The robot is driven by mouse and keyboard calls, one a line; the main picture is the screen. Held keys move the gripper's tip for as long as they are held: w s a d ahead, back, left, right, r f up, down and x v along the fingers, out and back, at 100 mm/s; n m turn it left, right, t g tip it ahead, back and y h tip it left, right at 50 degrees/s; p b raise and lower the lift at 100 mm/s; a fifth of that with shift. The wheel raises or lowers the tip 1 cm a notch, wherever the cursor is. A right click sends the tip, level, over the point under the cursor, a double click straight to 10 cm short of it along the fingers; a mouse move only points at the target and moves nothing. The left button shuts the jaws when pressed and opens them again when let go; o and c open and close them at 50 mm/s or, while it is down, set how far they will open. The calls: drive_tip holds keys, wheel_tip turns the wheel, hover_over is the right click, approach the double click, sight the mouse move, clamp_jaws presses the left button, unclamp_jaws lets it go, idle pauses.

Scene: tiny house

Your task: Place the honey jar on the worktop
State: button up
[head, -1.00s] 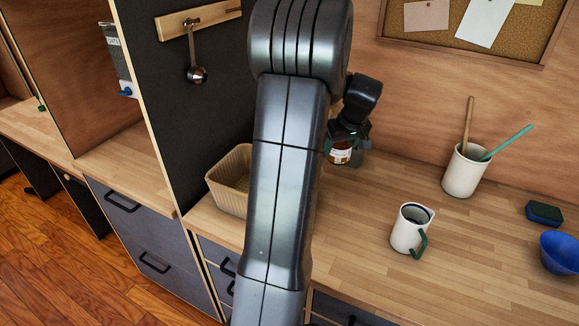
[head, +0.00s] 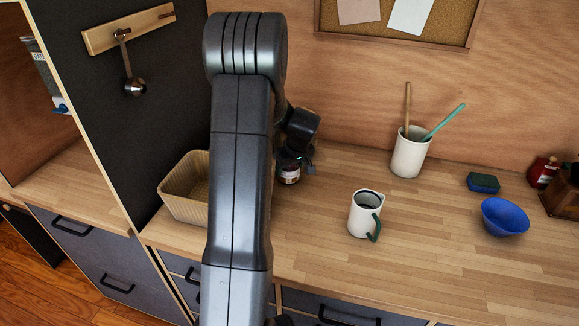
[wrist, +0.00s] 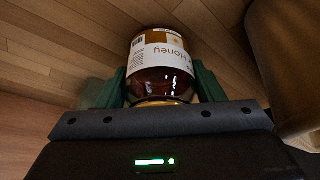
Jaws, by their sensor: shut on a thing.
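The honey jar (head: 289,173) is a dark amber glass jar with a white label. In the head view it is small and partly covered by my gripper (head: 291,158), just right of my arm. In the wrist view the jar (wrist: 158,75) sits between the two green fingers of my gripper (wrist: 160,90), its "Honey" label facing the camera. The fingers are shut on it. The worktop (head: 310,235) is pale wood strips, below and around the jar. I cannot tell whether the jar's base touches it.
A ribbed beige basket (head: 185,205) stands left of my arm. A white mug with a green handle (head: 364,214) stands in front right. A utensil pot (head: 409,153), sponge (head: 482,183) and blue bowl (head: 504,217) are further right. Worktop between jar and mug is clear.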

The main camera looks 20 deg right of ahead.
drive_tip(key=shift+f, duration=0.15)
drive_tip(key=o, duration=1)
drive_tip(key=shift+o, duration=0.2)
drive_tip(key=shift+r, duration=0.3)
drive_tip(key=b+v, duration=0.1)
drive_tip(key=v, duration=1)
drive_tip(key=shift+r+b, duration=0.35)
drive_tip(key=shift+b, duration=0.05)
drive_tip(key=shift+s, duration=0.15)
